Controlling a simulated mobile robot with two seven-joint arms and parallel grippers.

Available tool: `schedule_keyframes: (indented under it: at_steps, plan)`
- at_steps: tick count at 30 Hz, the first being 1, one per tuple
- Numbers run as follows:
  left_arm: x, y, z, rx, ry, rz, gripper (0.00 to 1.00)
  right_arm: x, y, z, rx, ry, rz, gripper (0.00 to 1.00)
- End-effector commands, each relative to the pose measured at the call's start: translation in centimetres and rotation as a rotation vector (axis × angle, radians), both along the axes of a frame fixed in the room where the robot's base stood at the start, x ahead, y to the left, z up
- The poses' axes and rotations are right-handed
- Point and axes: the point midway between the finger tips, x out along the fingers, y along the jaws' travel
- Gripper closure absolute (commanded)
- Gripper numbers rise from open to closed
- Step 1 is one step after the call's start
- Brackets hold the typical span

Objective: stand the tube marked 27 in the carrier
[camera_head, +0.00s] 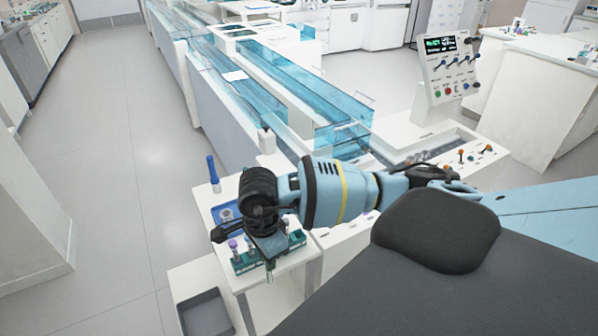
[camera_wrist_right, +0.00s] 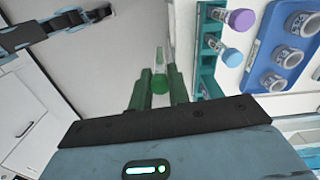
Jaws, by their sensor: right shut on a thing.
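My right gripper (camera_wrist_right: 161,88) is shut on a green-capped tube (camera_wrist_right: 160,70) in the right wrist view. The tube's clear body points away from the palm. No number is readable on it. In the head view my right gripper (camera_head: 270,268) hangs at the front edge of the small white table, by the teal rack (camera_head: 243,265). The rack also shows in the wrist view (camera_wrist_right: 207,60), to the right of the gripper. Several grey round holders (camera_wrist_right: 271,82), possibly carriers, sit in a blue tray (camera_wrist_right: 262,58); my arm partly hides that tray in the head view. My left gripper is not in view.
The rack holds a purple-capped tube (camera_wrist_right: 240,20) and a blue-capped tube (camera_wrist_right: 231,57), close beside the gripper. A blue-topped upright item (camera_head: 212,170) stands behind the blue tray. A grey bin (camera_head: 205,315) is at front left. A control panel (camera_head: 447,68) stands behind my arm.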

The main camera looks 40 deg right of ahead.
Motion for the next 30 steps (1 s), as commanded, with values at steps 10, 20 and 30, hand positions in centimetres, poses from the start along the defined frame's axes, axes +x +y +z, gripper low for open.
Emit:
schedule_keyframes:
  at_steps: [10,20,30]
  plan:
    - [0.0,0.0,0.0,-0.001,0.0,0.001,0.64,-2.9,1.5,-3.0,0.001,0.002,0.724,0.95]
    - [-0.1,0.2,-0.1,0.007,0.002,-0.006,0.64,-5.7,2.9,-5.4,0.001,0.001,1.381,0.95]
    - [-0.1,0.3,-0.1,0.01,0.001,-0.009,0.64,-7.0,3.5,-6.3,-0.001,0.0,1.683,0.95]
